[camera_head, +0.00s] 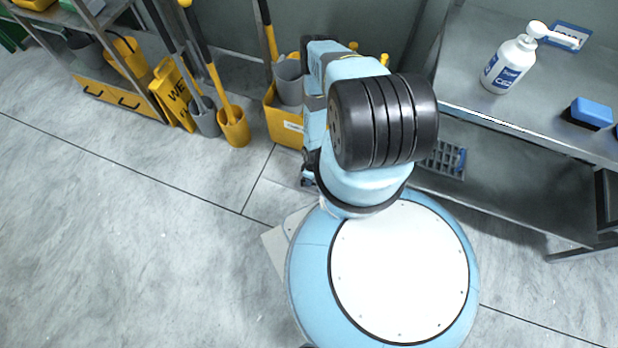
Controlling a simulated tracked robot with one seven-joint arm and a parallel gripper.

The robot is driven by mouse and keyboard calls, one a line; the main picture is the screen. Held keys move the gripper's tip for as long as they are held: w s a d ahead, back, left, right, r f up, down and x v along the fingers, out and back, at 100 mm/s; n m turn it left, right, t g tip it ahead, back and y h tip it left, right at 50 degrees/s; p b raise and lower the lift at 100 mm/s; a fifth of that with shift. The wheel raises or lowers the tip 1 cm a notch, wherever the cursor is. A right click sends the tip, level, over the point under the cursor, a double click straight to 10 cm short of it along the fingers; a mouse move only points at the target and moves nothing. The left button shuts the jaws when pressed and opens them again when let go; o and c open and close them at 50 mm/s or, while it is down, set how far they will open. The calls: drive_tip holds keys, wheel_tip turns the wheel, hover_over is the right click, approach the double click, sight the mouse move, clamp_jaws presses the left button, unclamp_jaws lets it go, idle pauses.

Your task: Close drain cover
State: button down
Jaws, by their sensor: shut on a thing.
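My arm bends down in the middle of the view and hides most of its own end. Dark parts of my gripper (309,171) show at the arm's left edge, low over the grey floor. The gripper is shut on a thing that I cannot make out. No drain cover can be clearly made out; the floor behind and under the arm is hidden.
A yellow bucket (284,126), a small yellow bin (234,130) and a wet-floor sign (170,92) stand along the wall. A steel bench (470,80) at right holds a pump bottle (509,66) and blue block (591,112). A grid (446,160) lies beneath. Left floor is clear.

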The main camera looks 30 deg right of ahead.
drive_tip(key=shift+d, duration=0.45)
drive_tip(key=c, duration=1.4)
unclamp_jaws()
drive_tip(key=shift+s, duration=0.1)
drive_tip(key=o, duration=0.3)
drive_tip(key=shift+a, duration=0.2)
wheel_tip(320, 180, up, 14)
drive_tip(key=w+d, duration=0.1)
drive_tip(key=d, duration=0.1)
drive_tip(key=shift+w+f, duration=0.25)
drive_tip(key=shift+w, duration=0.1)
drive_tip(key=shift+s, duration=0.1)
